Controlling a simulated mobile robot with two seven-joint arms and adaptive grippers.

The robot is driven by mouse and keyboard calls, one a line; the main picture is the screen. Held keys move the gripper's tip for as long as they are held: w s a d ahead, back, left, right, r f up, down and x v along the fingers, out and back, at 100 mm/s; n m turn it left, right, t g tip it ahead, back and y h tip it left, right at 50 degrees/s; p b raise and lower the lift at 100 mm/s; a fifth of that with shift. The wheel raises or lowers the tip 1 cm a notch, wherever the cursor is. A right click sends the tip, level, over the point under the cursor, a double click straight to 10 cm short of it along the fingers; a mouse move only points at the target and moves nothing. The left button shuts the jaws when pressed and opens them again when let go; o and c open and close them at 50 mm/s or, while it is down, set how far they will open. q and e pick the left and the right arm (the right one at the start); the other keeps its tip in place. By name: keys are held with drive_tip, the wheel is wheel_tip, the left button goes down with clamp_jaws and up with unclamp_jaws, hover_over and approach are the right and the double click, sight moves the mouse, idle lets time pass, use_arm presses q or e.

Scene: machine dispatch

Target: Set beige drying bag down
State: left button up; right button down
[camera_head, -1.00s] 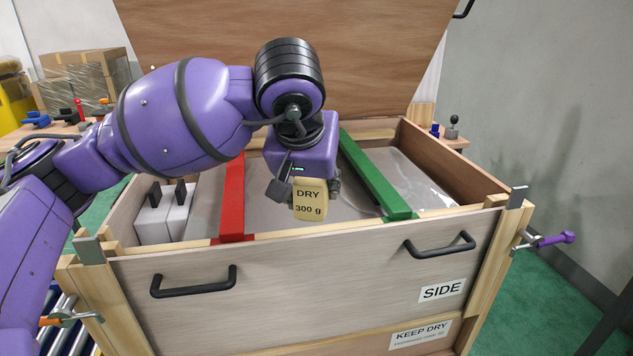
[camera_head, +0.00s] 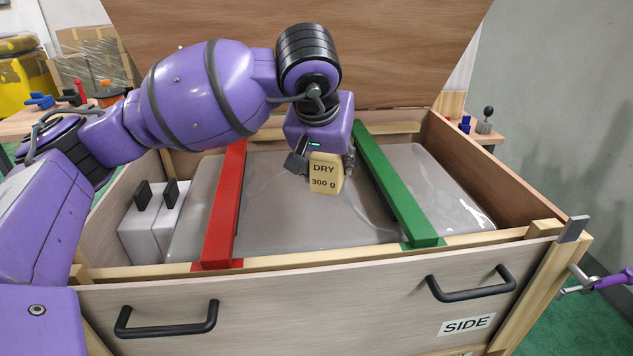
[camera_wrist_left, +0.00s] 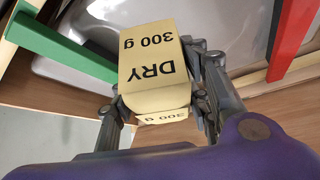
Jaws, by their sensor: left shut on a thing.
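The beige drying bag (camera_head: 325,176), marked "DRY 300 g", is held between the fingers of my left gripper (camera_head: 318,165). It hangs above the grey wrapped load (camera_head: 280,215) inside the wooden crate (camera_head: 310,302), between the red bar and the green bar. The left wrist view shows the bag (camera_wrist_left: 150,75) between both fingers of the left gripper (camera_wrist_left: 160,92). The gap between the bag and the load below is hard to judge. My right gripper is not in view.
A red bar (camera_head: 225,205) and a green bar (camera_head: 395,185) cross the crate. White blocks with black handles (camera_head: 150,220) stand at the crate's left end. The open lid (camera_head: 300,50) rises behind. The load's top between the bars is clear.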

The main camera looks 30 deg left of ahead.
use_arm(q)
drive_tip(key=w+a+f, duration=0.4)
drive_tip(key=a+f, duration=0.1)
drive_tip(key=w+a+f, duration=0.2)
drive_tip(key=shift+a+f, duration=0.2)
drive_tip(key=shift+f, duration=0.05)
drive_tip(key=shift+w+a+f, duration=0.1)
drive_tip(key=shift+w+f, duration=0.05)
drive_tip(key=shift+w+a+f, duration=0.1)
drive_tip(key=shift+f, duration=0.8)
drive_tip(key=shift+w+a+f, duration=0.1)
drive_tip(key=shift+f, duration=0.8)
drive_tip(key=shift+f, duration=0.1)
drive_tip(key=shift+f, duration=0.15)
drive_tip(key=o, duration=1.3)
